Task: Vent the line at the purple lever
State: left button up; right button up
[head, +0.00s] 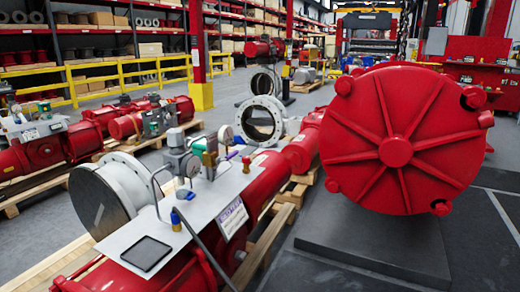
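The purple lever (232,154) is a small purple piece among the fittings on a grey metal plate (190,212). The plate is mounted on top of a red valve actuator (264,184). Beside the lever are a brass-coloured block (210,157) and a round white gauge (225,135). A grey regulator-like unit (178,150) stands to its left. The lever is too small to tell its exact angle. Neither of my grippers is in view.
A large red ribbed end cap (395,140) stands close on the right, on a dark block (385,245). A white flange (110,192) is left of the plate. A blue-and-brass fitting (176,220) and a dark square pad (147,253) are on the plate's near part.

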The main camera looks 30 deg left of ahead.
aim_at(219, 160)
jog(key=i, duration=0.55)
jog(key=i+l+u, duration=0.15)
jog(key=i, duration=0.45)
jog(key=i+l+u, duration=0.1)
jog(key=i+u, duration=0.25)
jog(key=i+l+u, duration=0.2)
jog(key=i+u, duration=0.15)
jog(key=i, duration=0.1)
